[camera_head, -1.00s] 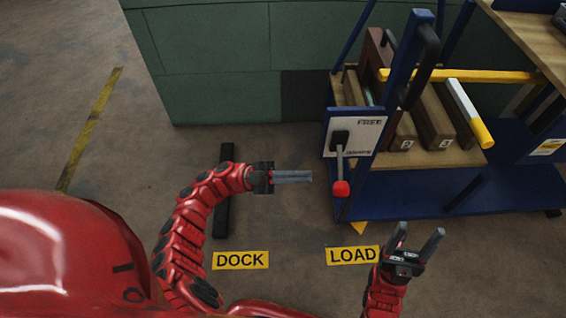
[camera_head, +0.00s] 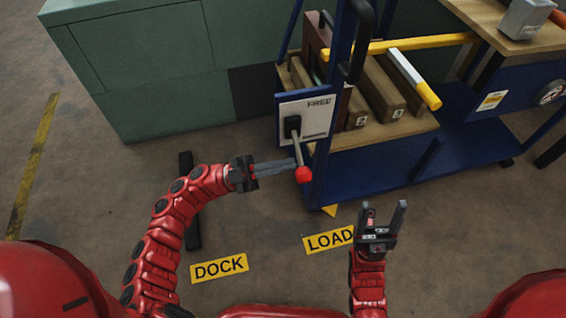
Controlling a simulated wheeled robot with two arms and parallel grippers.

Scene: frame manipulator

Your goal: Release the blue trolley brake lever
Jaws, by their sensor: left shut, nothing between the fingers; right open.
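The brake lever (camera_head: 298,151) is a grey rod with a red knob (camera_head: 303,175), pivoting from a black mount on a white plate (camera_head: 318,112) at the near left end of the blue trolley (camera_head: 340,165). The lever points down. The plate reads FREE at its top; lower lettering cannot be read. My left gripper (camera_head: 294,165) is shut and empty, its fingertips at the left side of the lever just above the knob. I cannot tell whether they touch it. My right gripper (camera_head: 384,215) is open and empty, pointing up, right of and below the lever.
The trolley carries wooden blocks (camera_head: 380,90) under a yellow bar (camera_head: 405,43), with a grey object (camera_head: 524,18) on its upper shelf. A green cabinet (camera_head: 150,60) stands behind. Floor labels read DOCK (camera_head: 219,268) and LOAD (camera_head: 329,240). A dark bar (camera_head: 193,235) lies behind my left arm.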

